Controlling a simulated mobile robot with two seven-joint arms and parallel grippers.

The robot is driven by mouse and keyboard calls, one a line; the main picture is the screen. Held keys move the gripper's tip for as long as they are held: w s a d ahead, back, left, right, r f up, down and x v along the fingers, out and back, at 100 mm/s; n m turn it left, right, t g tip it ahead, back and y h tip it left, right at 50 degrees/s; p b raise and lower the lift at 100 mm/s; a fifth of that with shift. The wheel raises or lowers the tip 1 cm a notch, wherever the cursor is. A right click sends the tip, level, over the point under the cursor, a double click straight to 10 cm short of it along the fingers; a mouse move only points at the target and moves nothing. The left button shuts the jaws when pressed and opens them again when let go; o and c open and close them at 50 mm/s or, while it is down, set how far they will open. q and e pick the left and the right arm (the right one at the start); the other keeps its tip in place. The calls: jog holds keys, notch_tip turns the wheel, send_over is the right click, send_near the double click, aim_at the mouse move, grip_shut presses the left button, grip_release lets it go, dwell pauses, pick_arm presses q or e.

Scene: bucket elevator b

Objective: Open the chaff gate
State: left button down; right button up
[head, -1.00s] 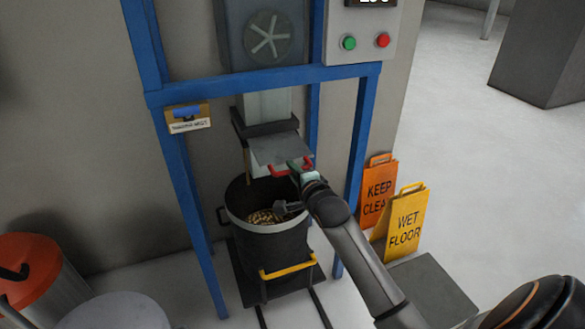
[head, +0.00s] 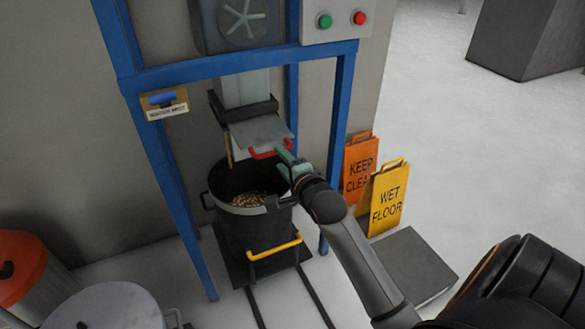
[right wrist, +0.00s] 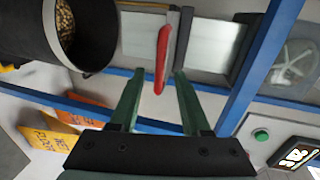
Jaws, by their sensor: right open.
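The chaff gate is a grey plate (head: 258,131) under the chute, with a red handle (head: 262,154) on its front edge. The plate juts out over the black bucket (head: 255,232). My right gripper (head: 284,156) is open at the right end of the handle, its green fingers partly covering that end. In the right wrist view, the red handle (right wrist: 163,58) lies ahead of the open gripper (right wrist: 156,80), and its near end shows between the fingertips. I cannot tell whether a finger touches it. My left gripper is not in view.
Blue frame posts (head: 340,140) stand either side of the chute. An orange sign (head: 360,167) and a yellow sign (head: 388,198) stand at the right. A red-lidded bin (head: 22,268) is at the lower left.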

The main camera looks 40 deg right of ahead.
pick_arm(q)
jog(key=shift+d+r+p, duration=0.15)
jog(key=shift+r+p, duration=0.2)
jog(key=shift+p, duration=0.05)
pick_arm(e)
jog(key=v, duration=0.6)
jog(key=shift+s, duration=0.35)
jog(key=shift+a, duration=0.15)
jog(key=s+a+f+n+g+y, duration=0.3)
jog(key=s+a+f+n, duration=0.5)
jog(key=a+f+n, duration=0.25)
jog(key=s+a+f+n+g+y, duration=0.35)
jog(key=s+a+f+n, duration=0.35)
jog(key=a+f+n, duration=0.35)
pick_arm(q)
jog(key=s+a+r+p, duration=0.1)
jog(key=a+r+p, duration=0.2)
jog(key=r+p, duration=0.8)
jog(key=p, duration=0.4)
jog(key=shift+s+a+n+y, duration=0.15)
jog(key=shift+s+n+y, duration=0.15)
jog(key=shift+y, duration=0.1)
pick_arm(e)
notch_tip(320, 180, up, 10)
jog(key=s+d+n, duration=0.1)
jog(key=s+d, duration=0.2)
jog(key=shift+f+n+t, duration=0.2)
jog(key=shift+n+t, duration=0.1)
jog(key=shift+t, duration=0.05)
jog(key=shift+h, duration=0.25)
